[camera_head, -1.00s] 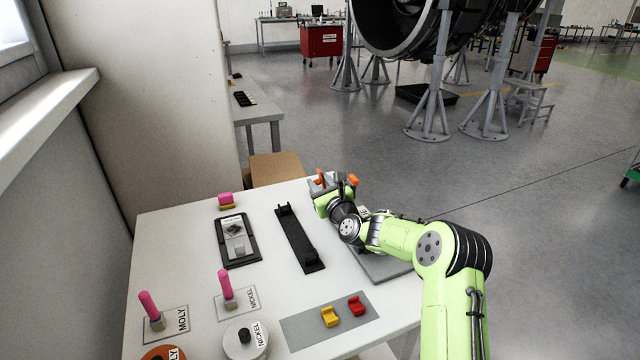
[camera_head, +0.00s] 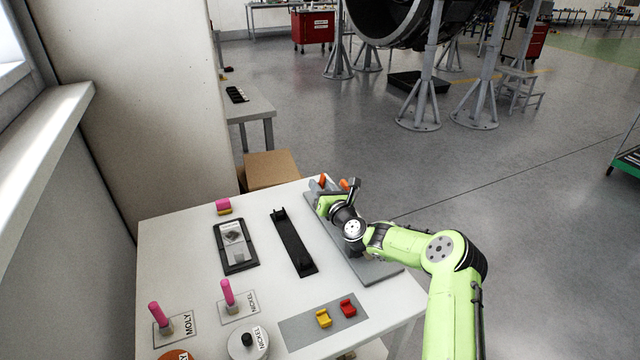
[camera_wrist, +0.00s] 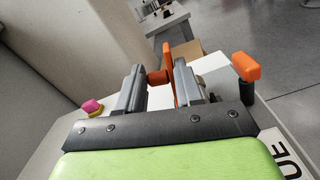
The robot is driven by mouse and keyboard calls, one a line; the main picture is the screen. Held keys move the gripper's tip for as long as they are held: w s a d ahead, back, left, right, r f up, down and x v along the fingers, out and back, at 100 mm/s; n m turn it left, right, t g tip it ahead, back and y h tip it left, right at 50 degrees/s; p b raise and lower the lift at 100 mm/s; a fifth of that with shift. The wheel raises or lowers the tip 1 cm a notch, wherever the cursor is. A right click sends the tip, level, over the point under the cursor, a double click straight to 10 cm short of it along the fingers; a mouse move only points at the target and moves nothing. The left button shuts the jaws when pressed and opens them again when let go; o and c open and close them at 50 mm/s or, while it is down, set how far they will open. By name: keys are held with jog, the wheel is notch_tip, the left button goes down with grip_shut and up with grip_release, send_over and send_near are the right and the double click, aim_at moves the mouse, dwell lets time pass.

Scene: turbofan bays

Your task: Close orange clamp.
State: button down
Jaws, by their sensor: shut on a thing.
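The orange clamp (camera_wrist: 168,62) shows in the wrist view as an upright orange handle with orange parts beside it, between and just beyond my two fingers. My gripper (camera_wrist: 162,82) is shut on it, with the fingers still some way apart. A second orange piece (camera_wrist: 246,67) sits on a dark post to the right, outside the fingers. In the head view, orange tips (camera_head: 323,180) show at the far end of the grey plate (camera_head: 375,270), next to my gripper (camera_head: 326,192). My wrist hides most of the clamp there.
The white table (camera_head: 180,270) also holds a black holder (camera_head: 293,243), a black tray (camera_head: 235,246), a pink-and-yellow block (camera_head: 223,206), pink-handled pieces, and yellow (camera_head: 323,318) and red (camera_head: 348,307) pieces. A cardboard box (camera_head: 271,169) stands behind. The wall is at left.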

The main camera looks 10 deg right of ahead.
jog(key=shift+a, duration=0.1)
jog(key=c, duration=0.9)
grip_release()
notch_tip(320, 180, up, 10)
jog(key=p, duration=0.3)
